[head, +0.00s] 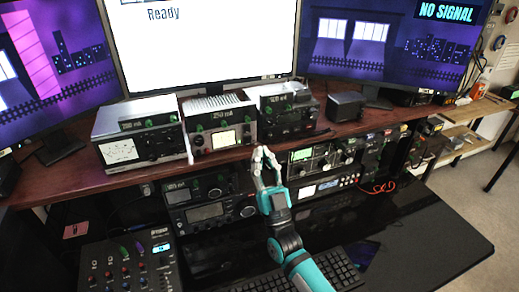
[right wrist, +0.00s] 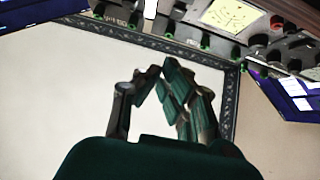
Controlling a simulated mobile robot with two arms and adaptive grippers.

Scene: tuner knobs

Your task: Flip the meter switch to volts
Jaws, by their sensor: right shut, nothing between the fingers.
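Several radio units with mA displays stand on the wooden shelf, and I cannot tell which one has the task's meter switch. The middle unit (head: 220,125) has a lit pale meter and green knobs. Its left neighbour (head: 138,132) has a white dial, and its right neighbour (head: 287,108) is dark. A lit yellowish meter face (right wrist: 230,14) with knobs beside it shows in the right wrist view. My right gripper (head: 263,157) is shut and empty, just in front of the shelf edge, below and right of the middle unit. Its fingers (right wrist: 160,78) also show in the right wrist view. My left gripper is not in view.
More radios (head: 210,208) stand below the shelf (head: 75,178), on both sides of my right gripper. A mixer (head: 130,265) and a keyboard (head: 330,268) are on the black desk. Monitors (head: 210,45) stand behind. The desk's right side (head: 435,225) is clear.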

